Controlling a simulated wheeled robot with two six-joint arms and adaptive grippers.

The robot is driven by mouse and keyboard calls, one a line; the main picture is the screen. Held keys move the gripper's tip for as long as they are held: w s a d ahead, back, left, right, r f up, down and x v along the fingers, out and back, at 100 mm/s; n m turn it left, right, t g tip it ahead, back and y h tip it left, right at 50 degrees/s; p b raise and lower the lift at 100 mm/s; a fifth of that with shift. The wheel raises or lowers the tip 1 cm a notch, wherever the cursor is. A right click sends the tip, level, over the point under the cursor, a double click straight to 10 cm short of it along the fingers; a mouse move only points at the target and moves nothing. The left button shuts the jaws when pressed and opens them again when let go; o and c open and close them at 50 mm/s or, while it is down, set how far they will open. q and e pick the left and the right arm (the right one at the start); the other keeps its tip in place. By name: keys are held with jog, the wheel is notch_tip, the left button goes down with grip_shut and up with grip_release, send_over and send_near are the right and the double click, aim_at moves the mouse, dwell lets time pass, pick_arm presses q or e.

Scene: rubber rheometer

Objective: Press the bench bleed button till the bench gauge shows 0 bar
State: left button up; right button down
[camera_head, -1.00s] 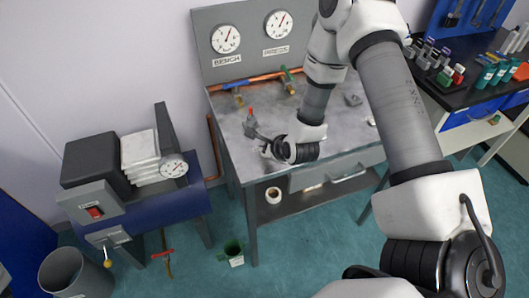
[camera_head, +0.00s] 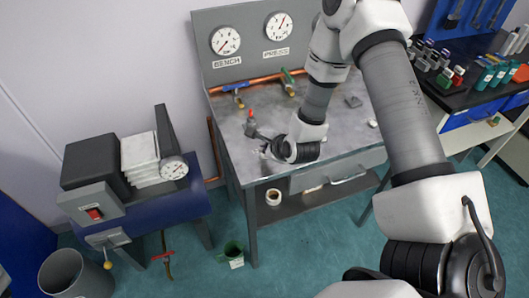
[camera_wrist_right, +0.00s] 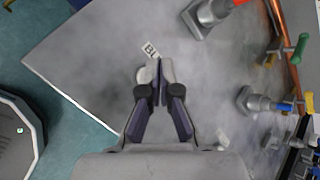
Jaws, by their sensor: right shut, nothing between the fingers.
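The bench gauge (camera_head: 225,40) is the left dial on the grey back panel, above the BENCH label (camera_head: 227,62). Its needle is too small to read surely. My right gripper (camera_head: 264,150) is low over the front left of the metal bench top (camera_head: 228,112). In the wrist view its fingers (camera_wrist_right: 158,64) are shut and empty, their tips beside a small label (camera_wrist_right: 150,48) that starts with "BL". A pale round part (camera_wrist_right: 141,75), perhaps the bleed button, is partly hidden by the left finger. I cannot tell whether they touch. My left gripper is not in view.
A grey fitting with a red top (camera_head: 250,124) stands close to the gripper. Behind it are a blue-handled valve (camera_head: 236,87) and a green-handled valve (camera_head: 288,80) on a copper pipe. The press gauge (camera_head: 279,27) is at right on the panel.

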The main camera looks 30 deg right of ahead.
jog(key=shift+r, duration=0.25)
jog(key=shift+r+p, duration=1.6)
jog(key=shift+r, duration=0.95)
jog(key=shift+f, duration=0.1)
